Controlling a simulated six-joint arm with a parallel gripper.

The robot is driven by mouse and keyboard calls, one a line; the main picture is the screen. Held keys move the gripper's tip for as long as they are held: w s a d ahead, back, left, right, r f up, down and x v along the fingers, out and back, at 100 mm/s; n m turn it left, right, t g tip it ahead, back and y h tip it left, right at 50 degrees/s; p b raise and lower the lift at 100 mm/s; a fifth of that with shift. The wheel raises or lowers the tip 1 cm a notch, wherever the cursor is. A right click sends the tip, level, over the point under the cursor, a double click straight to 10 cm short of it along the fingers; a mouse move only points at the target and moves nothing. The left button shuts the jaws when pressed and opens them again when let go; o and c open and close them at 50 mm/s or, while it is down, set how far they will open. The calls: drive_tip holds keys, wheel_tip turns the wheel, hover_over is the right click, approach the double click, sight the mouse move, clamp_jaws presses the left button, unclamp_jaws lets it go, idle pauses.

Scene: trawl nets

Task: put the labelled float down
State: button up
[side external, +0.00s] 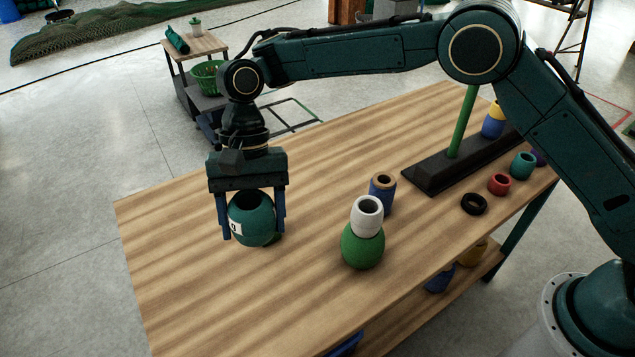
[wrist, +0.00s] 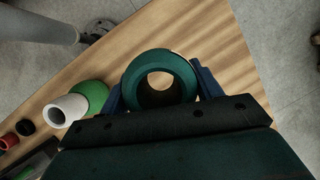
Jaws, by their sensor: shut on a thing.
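The labelled float (side external: 252,217) is a round teal float with an open hole and a white label bearing a dark mark on its left side. My gripper (side external: 254,228) is shut on it, with one blue finger on each side, over the far left part of the wooden table. The float also shows in the wrist view (wrist: 133,85) between my fingers (wrist: 161,92), and pale wood shows through its hole. A small green patch shows at its lower right; I cannot tell what it is. Whether the float touches the table is unclear.
A white ring (side external: 367,229) sits on a green float (side external: 362,250), with a blue-and-tan float (side external: 382,195) behind. A black base (side external: 430,178) holds a green post (side external: 463,122). Red (side external: 499,184), black (side external: 473,204) and teal (side external: 522,165) pieces lie right. The table's left side (side external: 170,270) is clear.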

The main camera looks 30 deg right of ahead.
wheel_tip(320, 180, down, 13)
drive_tip(key=shift+f, duration=0.1)
idle(0.4)
drive_tip(key=shift+f, duration=0.1)
drive_tip(key=shift+f, duration=2.05)
drive_tip(key=shift+f, duration=0.1)
drive_tip(key=o, duration=1.1)
drive_tip(key=shift+c, duration=0.2)
drive_tip(key=v, duration=1.2)
